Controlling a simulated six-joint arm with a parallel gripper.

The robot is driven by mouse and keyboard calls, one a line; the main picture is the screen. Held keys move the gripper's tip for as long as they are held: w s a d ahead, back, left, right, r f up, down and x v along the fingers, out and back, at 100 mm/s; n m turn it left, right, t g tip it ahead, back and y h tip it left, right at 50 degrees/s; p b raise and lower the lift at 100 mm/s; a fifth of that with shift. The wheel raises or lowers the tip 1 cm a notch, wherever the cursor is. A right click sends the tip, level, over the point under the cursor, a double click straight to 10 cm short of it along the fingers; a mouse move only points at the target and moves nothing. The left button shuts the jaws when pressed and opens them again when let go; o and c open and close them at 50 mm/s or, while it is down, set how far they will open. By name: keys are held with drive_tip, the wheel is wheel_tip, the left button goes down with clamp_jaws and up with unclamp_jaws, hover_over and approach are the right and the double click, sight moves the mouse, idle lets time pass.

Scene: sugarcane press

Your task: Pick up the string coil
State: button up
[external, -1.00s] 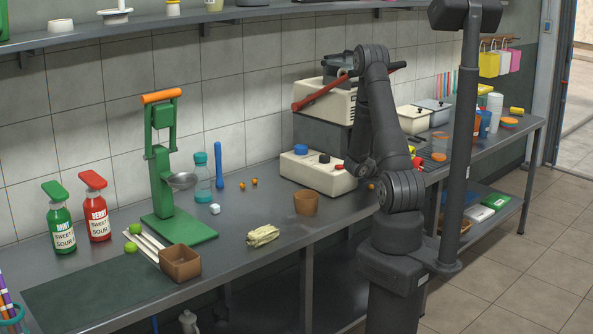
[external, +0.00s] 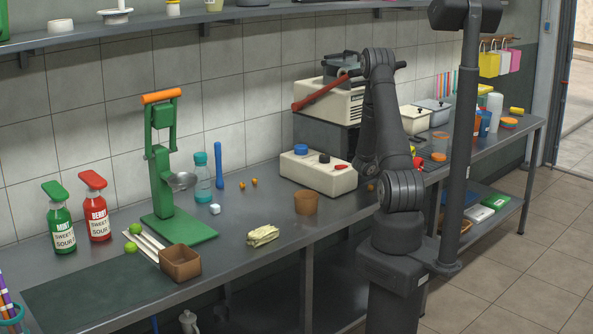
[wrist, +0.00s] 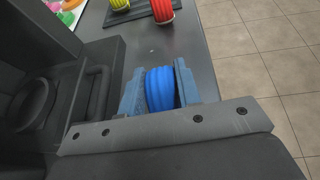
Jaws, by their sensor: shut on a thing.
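In the wrist view a blue ribbed string coil (wrist: 161,88) sits between the two blue-grey fingers of my gripper (wrist: 158,97). The fingers press on its left and right sides, so my gripper is shut on it. The grey bench top lies behind the coil; I cannot tell whether the coil touches it. In the external view my arm hides the gripper and the coil.
A red coil (wrist: 162,10) and a yellow one (wrist: 120,5) stand on a dark ribbed mat beyond the fingers. The bench edge and tiled floor (wrist: 255,60) lie to the right. In the external view, cups and lidded boxes (external: 433,112) crowd the bench behind my arm.

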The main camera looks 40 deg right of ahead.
drive_tip(key=shift+r, duration=0.7)
wheel_tip(320, 180, up, 2)
drive_tip(key=shift+r, duration=0.2)
drive_tip(key=s+d+r, duration=0.2)
drive_tip(key=s+r, duration=0.5)
drive_tip(key=s, duration=0.4)
drive_tip(key=shift+s, duration=0.25)
drive_tip(key=shift+r, duration=0.1)
